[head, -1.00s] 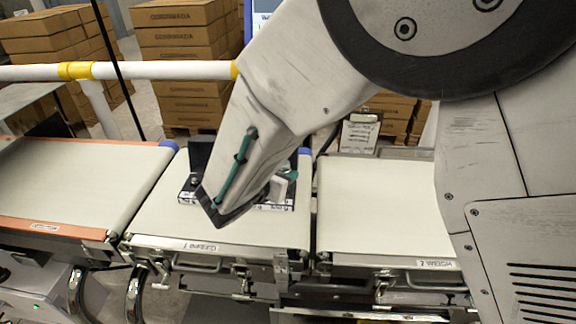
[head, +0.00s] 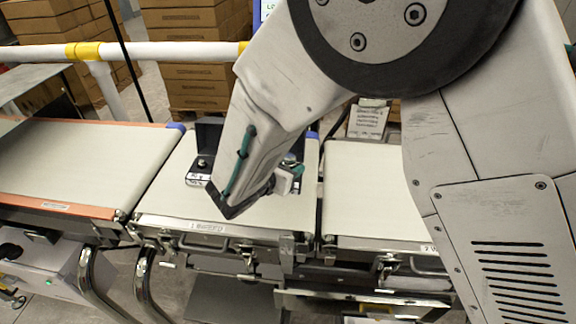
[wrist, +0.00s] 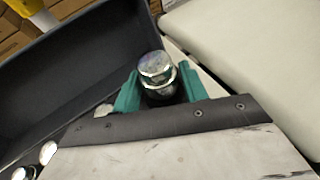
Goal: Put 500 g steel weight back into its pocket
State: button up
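My gripper (wrist: 160,92) has teal fingers, which stand close against both sides of a shiny steel weight (wrist: 156,70) with a round knob. It appears shut on this weight; the lower part is hidden by the fingers and wrist. In the head view my gripper (head: 288,180) is over the right part of the weight case (head: 198,181), and my forearm hides the case's middle. The case's dark lid (wrist: 75,75) stands open in the wrist view. Smaller weights (wrist: 48,152) show at lower left. The pocket for the held weight cannot be made out.
The case sits on the middle belt (head: 180,215), marked infeed. Another belt (head: 70,165) lies to the left and the weigh belt (head: 355,200) to the right, both clear where visible. A white and yellow rail (head: 150,48) runs behind, with stacked cartons (head: 195,70) beyond.

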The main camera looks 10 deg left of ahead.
jog(key=shift+r, duration=0.15)
jog(key=v, duration=1.2)
jog(key=shift+d, duration=0.1)
jog(key=d+r+m+g+h, duration=0.1)
jog(key=d+r+m+g, duration=0.25)
jog(key=d, duration=0.55)
jog(key=w+d+r+m+g+h, duration=0.1)
jog(key=d+r+m+g, duration=0.15)
jog(key=d+m, duration=0.4)
jog(key=d+r+m+g+h, duration=0.1)
jog(key=d+r+m+g, duration=0.2)
jog(key=d, duration=0.7)
jog(key=s+d+r+m+g+y, duration=0.1)
jog(key=s+d+r+m+y, duration=0.1)
jog(key=s+d+m, duration=0.3)
jog(key=s+d+r+m+g+y, duration=0.1)
jog(key=s+d+r+m, duration=0.15)
jog(key=d, duration=0.45)
jog(key=s+d+m+y, duration=0.3)
jog(key=s+m+y, duration=0.2)
jog(key=s+m, duration=0.5)
jog(key=shift+s+d+r+m, duration=0.2)
jog(key=shift+s+r+m, duration=0.15)
jog(key=shift+s+r, duration=0.1)
